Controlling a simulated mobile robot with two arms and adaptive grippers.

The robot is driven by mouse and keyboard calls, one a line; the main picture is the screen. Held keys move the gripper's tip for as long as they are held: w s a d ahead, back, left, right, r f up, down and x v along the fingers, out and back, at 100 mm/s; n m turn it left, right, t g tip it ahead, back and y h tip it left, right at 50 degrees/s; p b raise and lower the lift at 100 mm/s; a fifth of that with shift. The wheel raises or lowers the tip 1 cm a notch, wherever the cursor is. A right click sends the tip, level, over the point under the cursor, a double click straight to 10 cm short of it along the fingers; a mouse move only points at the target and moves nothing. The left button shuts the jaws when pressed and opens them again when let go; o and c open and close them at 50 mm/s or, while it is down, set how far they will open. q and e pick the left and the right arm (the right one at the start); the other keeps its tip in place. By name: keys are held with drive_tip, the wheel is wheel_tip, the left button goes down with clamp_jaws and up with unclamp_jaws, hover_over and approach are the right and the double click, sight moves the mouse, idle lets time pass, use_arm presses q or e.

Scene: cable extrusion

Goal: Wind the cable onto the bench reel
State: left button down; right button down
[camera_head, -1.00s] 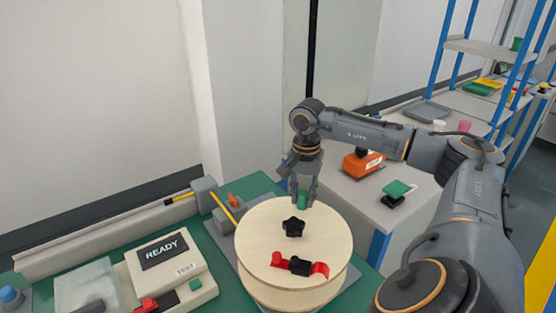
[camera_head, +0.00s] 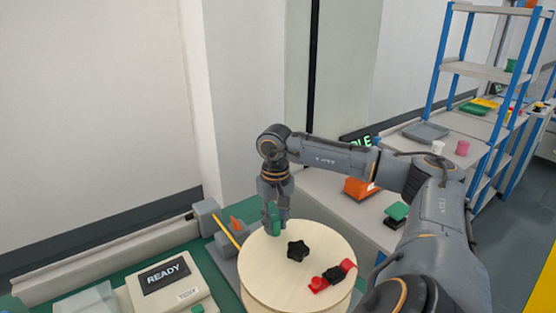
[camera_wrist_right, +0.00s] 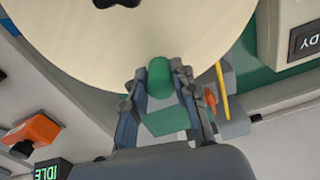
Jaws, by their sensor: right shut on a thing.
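The bench reel (camera_head: 268,272) is a drum with a pale wooden top disc. A black star knob (camera_head: 298,251) sits at its centre and a red clip with a black part (camera_head: 334,276) near its front right edge. My right gripper (camera_head: 275,222) points down at the disc's far left edge, shut on the reel's green handle (camera_head: 274,229). The right wrist view shows the handle (camera_wrist_right: 160,75) between both fingers. A yellow length, seemingly the cable (camera_head: 227,230), runs from a grey block (camera_head: 205,214) toward the reel; its far end is hidden. My left gripper is out of view.
A beige box reading READY (camera_head: 168,276) stands left of the reel on the green bench. An orange piece (camera_head: 236,223) is behind the reel. A side bench to the right holds an orange box (camera_head: 358,188) and a green button (camera_head: 397,212).

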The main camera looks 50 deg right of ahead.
drive_tip(key=shift+w+a+n, duration=0.15)
drive_tip(key=shift+a+n, duration=0.2)
drive_tip(key=shift+n, duration=0.05)
drive_tip(key=c, duration=1.1)
unclamp_jaws()
drive_tip(key=shift+a, duration=0.1)
drive_tip(key=shift+o, duration=0.2)
wheel_tip(320, 180, up, 12)
